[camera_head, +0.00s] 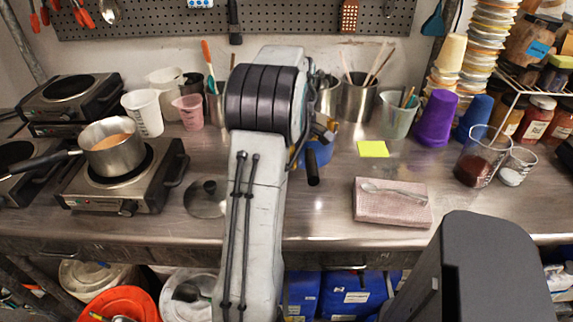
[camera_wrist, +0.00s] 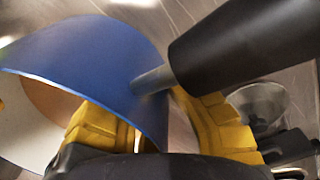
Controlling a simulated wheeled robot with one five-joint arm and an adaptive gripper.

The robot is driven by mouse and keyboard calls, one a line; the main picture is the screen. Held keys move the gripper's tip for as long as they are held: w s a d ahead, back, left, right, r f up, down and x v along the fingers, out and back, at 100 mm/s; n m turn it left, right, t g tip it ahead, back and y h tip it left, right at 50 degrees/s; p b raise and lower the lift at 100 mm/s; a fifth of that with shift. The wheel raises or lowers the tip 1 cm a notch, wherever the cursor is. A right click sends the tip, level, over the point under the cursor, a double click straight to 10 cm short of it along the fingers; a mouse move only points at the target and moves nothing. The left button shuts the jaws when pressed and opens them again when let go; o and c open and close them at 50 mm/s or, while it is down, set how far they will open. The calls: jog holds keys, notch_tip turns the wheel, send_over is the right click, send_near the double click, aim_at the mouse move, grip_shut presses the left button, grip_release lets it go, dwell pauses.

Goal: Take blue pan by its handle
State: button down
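The blue pan (camera_wrist: 90,55) fills the left of the wrist view, its curved blue outer side facing me. A short metal neck (camera_wrist: 152,80) joins it to a thick black handle (camera_wrist: 245,45) that runs to the upper right. My gripper (camera_wrist: 135,102) has yellow fingers spread apart, one by the pan's wall and one under the handle near the neck. I cannot tell whether either touches. In the head view the arm hides most of the pan; a bit of blue (camera_head: 318,153) and the black handle (camera_head: 313,170) show beside my gripper (camera_head: 325,130).
A saucepan (camera_head: 112,150) sits on a hot plate at left. A folded pink cloth (camera_head: 390,205) with a spoon, purple and blue cups, and beakers stand at right. Tool-filled containers line the back.

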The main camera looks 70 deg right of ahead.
aim_at(309, 155)
jog(key=s+r, duration=0.4)
jog(key=s, duration=0.2)
jog(key=shift+s+d+b, duration=0.2)
jog(key=shift+s+b, duration=0.05)
jog(key=shift+b, duration=0.2)
